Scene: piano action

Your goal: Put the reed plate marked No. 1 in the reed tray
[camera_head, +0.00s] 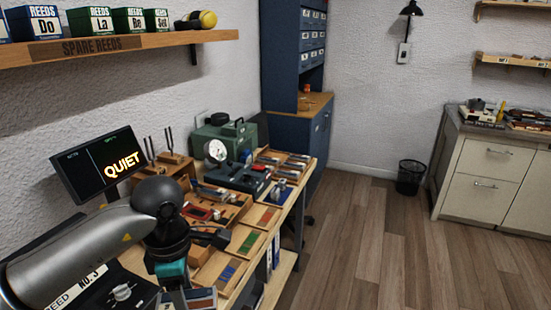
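My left arm comes in from the lower left over the near end of the bench, and its gripper (176,290) points down at the bottom edge. Its fingers are partly cut off, so I cannot tell whether they are open or shut. My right gripper is out of view. No plate with a readable No. 1 mark shows. A label reading "REED NO. 3" (77,289) is at the lower left, partly behind my arm. Wooden trays with coloured pads, one green (249,241) and one blue (227,273), line the bench's right edge; I cannot tell which is the reed tray.
A monitor reading "QUIET" (98,165) stands at the bench's left. A green machine with a round dial (216,150) stands at the back. A shelf marked "SPARE REEDS" (105,46) holds several boxes. The floor (370,245) to the right is clear, with a black bin (410,178) beyond.

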